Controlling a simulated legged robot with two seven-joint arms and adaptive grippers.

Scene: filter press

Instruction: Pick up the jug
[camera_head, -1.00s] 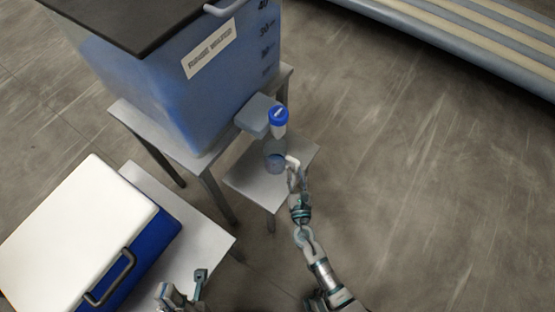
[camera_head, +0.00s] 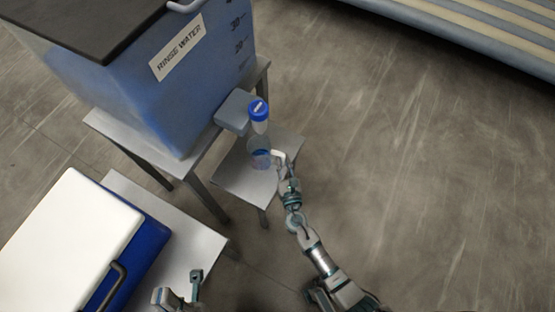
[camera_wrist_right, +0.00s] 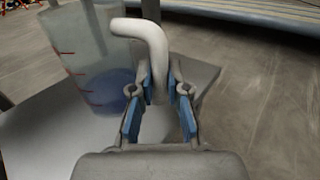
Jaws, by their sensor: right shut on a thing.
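The jug (camera_head: 260,152) is clear, with some blue liquid at its bottom and a white handle. It is upright at the small low table, under the blue-capped spout; I cannot tell whether its base touches the table top. In the right wrist view the jug (camera_wrist_right: 92,60) is at the left, with red marks on its side. My right gripper (camera_head: 283,170) is at the jug's right side. In the wrist view its blue-padded fingers (camera_wrist_right: 158,95) are shut on the white handle (camera_wrist_right: 150,40). My left gripper (camera_head: 180,292) is empty at the bottom edge, its fingers apart.
A large blue rinse water tank (camera_head: 150,85) stands on a metal stand behind the small table (camera_head: 238,178). A grey block (camera_head: 233,110) sticks out from the tank beside the jug. A white-lidded blue box (camera_head: 70,240) is at lower left. The floor to the right is clear.

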